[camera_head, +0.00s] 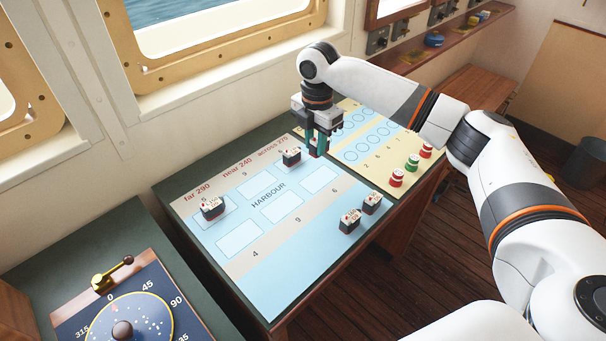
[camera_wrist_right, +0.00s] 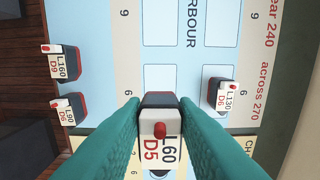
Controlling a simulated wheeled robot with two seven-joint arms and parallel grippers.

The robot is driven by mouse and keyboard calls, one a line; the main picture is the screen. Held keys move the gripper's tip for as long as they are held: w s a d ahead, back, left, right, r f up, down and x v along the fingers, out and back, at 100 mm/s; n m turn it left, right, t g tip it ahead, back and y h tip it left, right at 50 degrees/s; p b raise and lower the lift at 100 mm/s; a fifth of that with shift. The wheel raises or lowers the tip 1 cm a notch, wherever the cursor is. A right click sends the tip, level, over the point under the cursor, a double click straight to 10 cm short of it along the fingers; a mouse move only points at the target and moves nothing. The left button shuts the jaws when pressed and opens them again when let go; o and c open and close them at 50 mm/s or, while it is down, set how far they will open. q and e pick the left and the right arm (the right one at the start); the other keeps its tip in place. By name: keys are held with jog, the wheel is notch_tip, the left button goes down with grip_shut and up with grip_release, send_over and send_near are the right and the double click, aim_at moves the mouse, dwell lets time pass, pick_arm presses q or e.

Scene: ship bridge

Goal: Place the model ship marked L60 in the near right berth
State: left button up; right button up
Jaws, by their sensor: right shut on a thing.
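The ship marked L60 (camera_wrist_right: 160,130), also marked D5, is dark with a white top and a red funnel. My right gripper (camera_wrist_right: 160,140) is shut on it between teal fingers. In the head view my right gripper (camera_head: 318,145) is over the right end of the harbour chart (camera_head: 262,269); the ship cannot be made out clearly there. The near right berth (camera_head: 320,180) is a pale outlined rectangle, empty, just below the gripper in the picture. It also shows in the wrist view (camera_wrist_right: 155,80). The height of L60 above the chart is unclear. My left gripper is not in view.
L130 (camera_wrist_right: 222,96) sits at the far right berth, close beside the gripper. Another ship (camera_head: 212,208) is in the far left berth. L160 (camera_wrist_right: 62,63) and L90 (camera_wrist_right: 70,108) stand near the front edge. Red and green pieces (camera_head: 412,162) stand on the yellow chart.

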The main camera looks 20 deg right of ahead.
notch_tip(320, 180, down, 9)
jog(key=shift+f+p, duration=0.15)
jog(key=shift+p, duration=0.75)
jog(key=shift+f, duration=0.3)
jog(key=shift+f, duration=0.1)
jog(key=o, duration=1)
notch_tip(320, 180, up, 12)
jog(key=shift+r+b, duration=0.15)
jog(key=shift+b, duration=1.05)
jog(key=shift+r, duration=0.1)
